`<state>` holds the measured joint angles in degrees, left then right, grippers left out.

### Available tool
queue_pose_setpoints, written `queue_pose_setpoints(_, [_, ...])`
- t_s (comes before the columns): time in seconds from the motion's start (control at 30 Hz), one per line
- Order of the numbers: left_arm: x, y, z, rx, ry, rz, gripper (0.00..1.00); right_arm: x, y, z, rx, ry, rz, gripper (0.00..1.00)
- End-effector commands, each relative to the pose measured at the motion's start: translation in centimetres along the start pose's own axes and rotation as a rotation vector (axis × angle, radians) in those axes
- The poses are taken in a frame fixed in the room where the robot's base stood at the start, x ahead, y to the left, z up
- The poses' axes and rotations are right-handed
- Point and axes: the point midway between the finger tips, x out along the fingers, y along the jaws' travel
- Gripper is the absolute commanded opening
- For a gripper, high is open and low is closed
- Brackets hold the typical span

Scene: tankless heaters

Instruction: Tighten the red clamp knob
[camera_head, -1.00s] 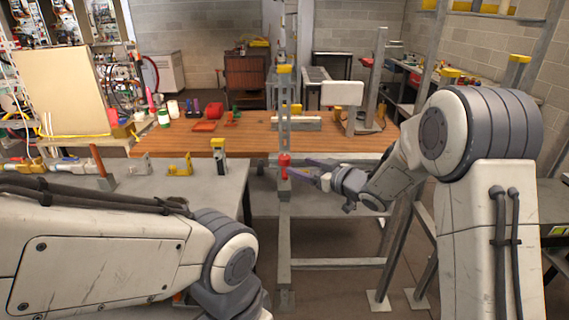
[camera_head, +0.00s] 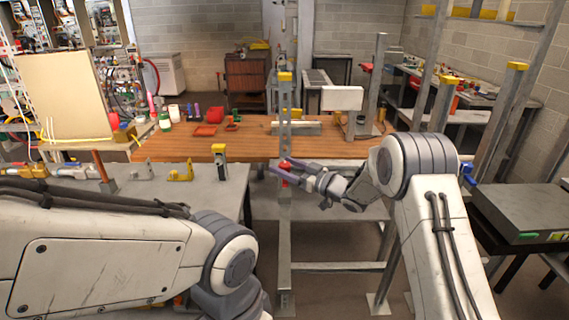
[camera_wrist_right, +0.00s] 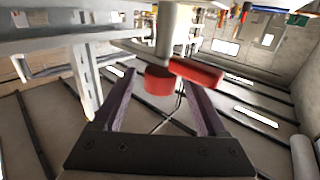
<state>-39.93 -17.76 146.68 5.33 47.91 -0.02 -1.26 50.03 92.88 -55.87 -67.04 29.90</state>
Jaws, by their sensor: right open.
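The red clamp knob (camera_head: 285,169) sits on the grey upright post, and my right gripper's fingers partly cover it in the head view. In the right wrist view the round red knob (camera_wrist_right: 158,82) shows between the fingertips, with a red lever-like bar (camera_wrist_right: 197,74) beside it reaching over toward the right finger. My right gripper (camera_head: 279,165) is open, its two purple-grey fingers on either side of the knob. I cannot tell whether either finger touches it. My left arm crosses the lower left, but its gripper is out of view.
The grey post (camera_head: 284,222) rises from a low frame with crossbars. A wooden bench (camera_head: 190,149) with red trays stands behind. A grey table (camera_head: 224,192) with yellow clamps is at left. A dark flat-topped table (camera_head: 525,207) is at right.

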Motion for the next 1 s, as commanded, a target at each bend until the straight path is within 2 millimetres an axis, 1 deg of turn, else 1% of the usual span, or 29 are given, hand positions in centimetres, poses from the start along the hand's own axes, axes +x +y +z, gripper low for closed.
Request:
queue_pose_setpoints(0.1, [-0.2, 0.0, 0.0, 0.0, 0.0, 0.0, 0.0, 0.6, 0.0, 0.0, 0.001, 0.0, 0.001, 0.74])
queue_pose_setpoints(0.33, [-0.1, 0.0, 0.0, 0.0, 0.0, 0.0, 0.0, 0.6, 0.0, 0.1, 0.001, 0.0, 0.001, 0.74])
queue_pose_setpoints(0.37, [-0.1, 0.0, 0.0, 0.0, 0.0, 0.0, 0.0, 0.6, 0.0, 0.0, 0.001, 0.0, 0.001, 0.7])
queue_pose_setpoints(0.4, [-0.1, 0.0, 0.0, 0.0, 0.0, 0.0, 0.0, 0.6, 0.0, 0.0, 0.001, 0.0, 0.001, 0.55])
queue_pose_setpoints(0.47, [-0.1, 0.0, 0.0, 0.0, 0.0, 0.0, 0.0, 0.6, 0.0, 0.0, 0.001, 0.0, 0.001, 0.32])
queue_pose_setpoints(0.5, [-0.1, 0.0, 0.0, 0.0, 0.0, 0.0, 0.0, 0.6, 0.0, 0.0, 0.001, 0.0, 0.001, 0.17])
queue_pose_setpoints(0.53, [-0.1, 0.0, 0.0, 0.0, 0.0, 0.0, 0.0, 0.6, 0.0, 0.0, 0.001, 0.0, 0.001, 0.05])
queue_pose_setpoints(0.57, [-0.1, 0.0, 0.0, 0.0, 0.0, 0.0, 0.0, 0.6, 0.0, 0.0, 0.001, 0.0, 0.001, 0.0])
queue_pose_setpoints(0.83, [0.4, 0.0, 0.0, 0.0, 0.0, 0.0, 0.0, 0.6, 0.0, 0.2, 0.001, -0.001, 0.022, 0.0])
queue_pose_setpoints(1.0, [1.7, -0.1, 0.1, 0.0, 0.0, 0.0, 0.0, 0.6, -0.1, 0.3, 0.001, 0.001, 0.09, 0.0])
